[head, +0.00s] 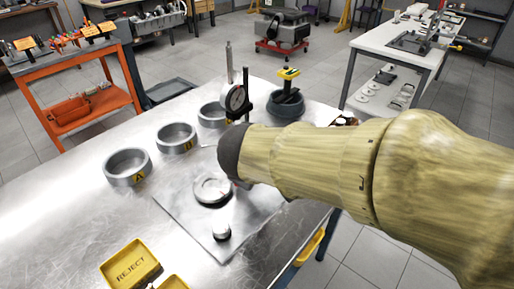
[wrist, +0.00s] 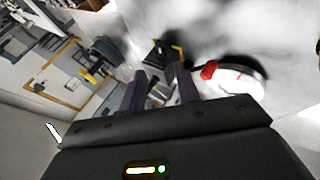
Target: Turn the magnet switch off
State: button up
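A dial gauge (head: 236,98) stands upright on a dark post (head: 246,88) just behind the end of my arm in the head view. Its base, where a magnet switch could sit, is hidden by my arm, and I cannot make out the switch. A round pale disc (head: 212,189) with a small red mark lies on a flat plate (head: 252,212) in front. In the wrist view a red part (wrist: 208,70) shows beside a white round disc (wrist: 240,80). My gripper (wrist: 158,82) has its two dark fingers apart, with small grey parts visible between them; no held thing is clear.
Metal rings (head: 128,167) stand on the bench's left side. A dark bowl (head: 286,104) with a yellow-topped tool is at the back. A yellow REJECT tray (head: 130,264) and a small round knob (head: 221,230) are in front. The bench's left front is mostly clear.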

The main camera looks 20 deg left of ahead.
jog(key=p+v, duration=0.1)
jog(key=v, duration=0.9)
jog(key=shift+s, duration=0.25)
jog(key=shift+d+r, duration=0.1)
jog(key=shift+d, duration=0.05)
